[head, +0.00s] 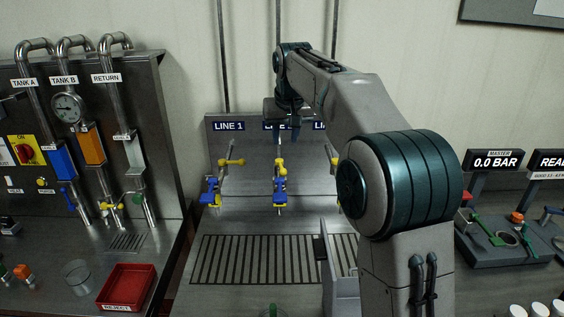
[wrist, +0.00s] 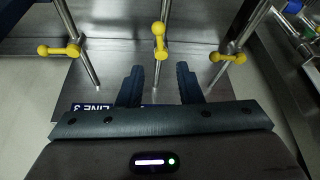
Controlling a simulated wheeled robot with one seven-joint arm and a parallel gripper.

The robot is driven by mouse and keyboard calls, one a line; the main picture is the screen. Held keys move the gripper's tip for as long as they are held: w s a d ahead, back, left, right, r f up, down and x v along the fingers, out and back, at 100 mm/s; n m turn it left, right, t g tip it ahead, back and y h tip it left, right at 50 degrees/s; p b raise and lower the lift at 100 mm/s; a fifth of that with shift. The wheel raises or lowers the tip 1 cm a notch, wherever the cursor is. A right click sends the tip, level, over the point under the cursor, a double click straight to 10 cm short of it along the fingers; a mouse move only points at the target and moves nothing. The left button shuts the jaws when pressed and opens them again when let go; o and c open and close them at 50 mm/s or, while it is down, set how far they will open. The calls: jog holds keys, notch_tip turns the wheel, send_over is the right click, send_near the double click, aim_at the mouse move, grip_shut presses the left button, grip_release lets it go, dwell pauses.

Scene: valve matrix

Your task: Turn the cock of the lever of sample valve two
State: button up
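The middle riser pipe, below a partly hidden label (head: 270,126) between LINE 1 and the third label, carries a yellow lever (head: 280,165) and a blue-handled valve (head: 280,185) under it. No marking shows which of these is called sample valve two. The yellow lever also shows in the wrist view (wrist: 159,42), pointing roughly along the pipe. My gripper (head: 284,130) hangs over the middle label, above the lever. In the wrist view my gripper (wrist: 160,70) is open and empty, its fingers apart, with the middle yellow lever ahead between them and not touched.
The LINE 1 pipe has its own yellow lever (head: 231,162) and blue handle (head: 212,192). In the wrist view, yellow levers stand left (wrist: 58,50) and right (wrist: 227,57) of the middle one. A slatted drain (head: 270,258) lies in front. A red bin (head: 127,287) stands left.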

aim_at(282, 167)
jog(key=p+x, duration=0.1)
jog(key=x, duration=1)
jog(key=shift+f, duration=0.1)
grip_shut()
